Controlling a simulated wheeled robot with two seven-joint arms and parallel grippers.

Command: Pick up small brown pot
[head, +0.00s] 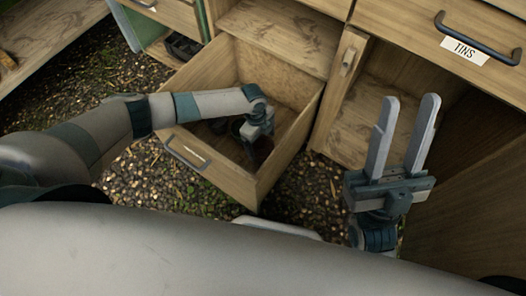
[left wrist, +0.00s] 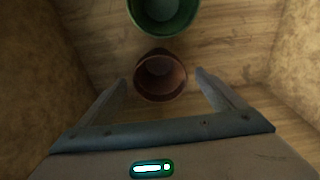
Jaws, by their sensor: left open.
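The small brown pot (left wrist: 160,76) stands in the open drawer, its round mouth facing the camera in the left wrist view. In the head view its dark reddish side (head: 263,148) shows beside my left gripper (head: 257,140), which reaches down into the drawer. The left gripper is open; in the left wrist view its two fingers (left wrist: 160,88) are on either side of the pot, with gaps visible between them and its rim. My right gripper (head: 411,99) is open and empty, pointing up at the right of the head view.
A green pot (left wrist: 165,12) stands close beyond the brown pot in the same drawer. The drawer's wooden walls (head: 292,140) surround the left gripper. A cabinet with a drawer labelled TINS (head: 464,50) is at upper right. Gravel (head: 305,195) covers the ground.

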